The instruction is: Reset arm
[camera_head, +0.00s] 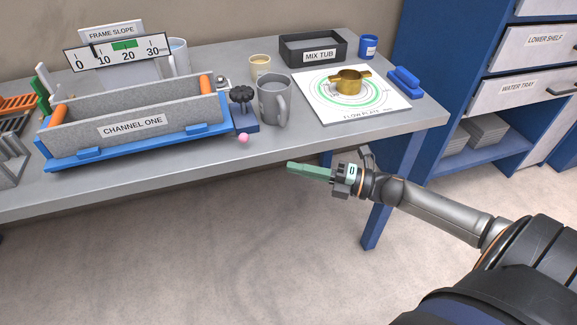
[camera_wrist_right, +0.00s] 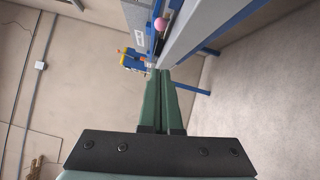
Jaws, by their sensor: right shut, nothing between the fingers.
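My right gripper (camera_head: 291,167) is in front of the table's front edge, over open floor. Its green fingers are closed together with nothing between them, and they also show in the right wrist view (camera_wrist_right: 165,76). The right arm comes in from the lower right of the head view. My left gripper is not in view.
The grey table (camera_head: 200,178) holds a CHANNEL ONE trough (camera_head: 135,126), a grey mug (camera_head: 274,102), a FLOW PLATE sheet (camera_head: 385,108) with a brass ring (camera_head: 348,84), and a MIX TUB (camera_head: 312,49). A pink ball (camera_head: 243,138) sits near the front edge. Blue shelving (camera_head: 440,40) stands right.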

